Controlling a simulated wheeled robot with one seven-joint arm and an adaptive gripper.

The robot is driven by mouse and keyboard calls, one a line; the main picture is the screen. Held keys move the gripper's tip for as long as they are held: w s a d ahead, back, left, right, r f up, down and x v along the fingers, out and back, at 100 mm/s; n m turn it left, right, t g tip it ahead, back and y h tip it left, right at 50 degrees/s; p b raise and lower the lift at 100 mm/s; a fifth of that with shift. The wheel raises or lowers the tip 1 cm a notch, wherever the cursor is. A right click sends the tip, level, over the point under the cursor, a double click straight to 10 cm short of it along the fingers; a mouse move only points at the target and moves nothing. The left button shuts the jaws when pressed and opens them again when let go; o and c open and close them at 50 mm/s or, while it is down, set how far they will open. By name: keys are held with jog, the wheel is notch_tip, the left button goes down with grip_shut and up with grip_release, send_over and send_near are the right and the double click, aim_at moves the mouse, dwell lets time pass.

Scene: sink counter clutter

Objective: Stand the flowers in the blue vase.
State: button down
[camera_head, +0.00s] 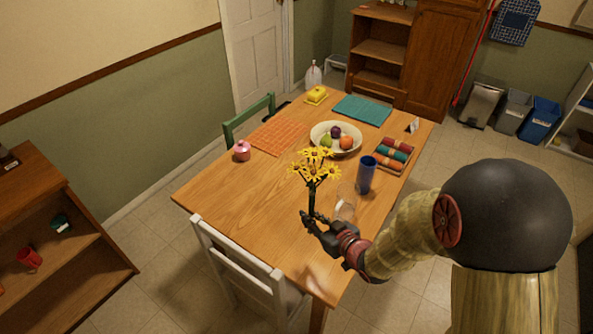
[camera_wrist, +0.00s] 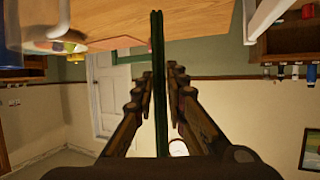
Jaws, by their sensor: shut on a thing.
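The yellow flowers (camera_head: 315,168) stand upright on dark green stems in the head view. My gripper (camera_head: 311,218) is shut on the stems near their lower part. In the wrist view the green stem bundle (camera_wrist: 159,80) runs between the two fingers of my gripper (camera_wrist: 160,95), and the blossoms are out of that view. The blue vase (camera_head: 366,175) is a tall dark blue cylinder standing upright on the table, to the right of the flowers and apart from them. The inside of the vase is hard to see.
On the wooden table (camera_head: 235,195), a clear glass (camera_head: 345,208) stands between my gripper and the vase. A fruit bowl (camera_head: 317,131), a tray with rolled cloths (camera_head: 394,154), a pink pot (camera_head: 242,151) and placemats lie farther back. A white chair (camera_head: 240,262) stands at the near edge.

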jog(key=w+d+r+m+t+h, duration=0.1)
jog(key=w+d+m+h, duration=0.2)
jog(key=d, duration=0.2)
jog(key=s+d+f+m+h, duration=0.1)
jog(key=d+f, duration=0.2)
jog(key=f, duration=0.2)
jog(key=s+d+f+m+t+h, duration=0.1)
jog(key=s+d+f+m+h, duration=0.1)
jog(key=f, duration=0.4)
jog(key=shift+s+d+f+h, duration=0.2)
jog(key=shift+s+d+h, duration=0.1)
jog(key=shift+d, duration=0.15)
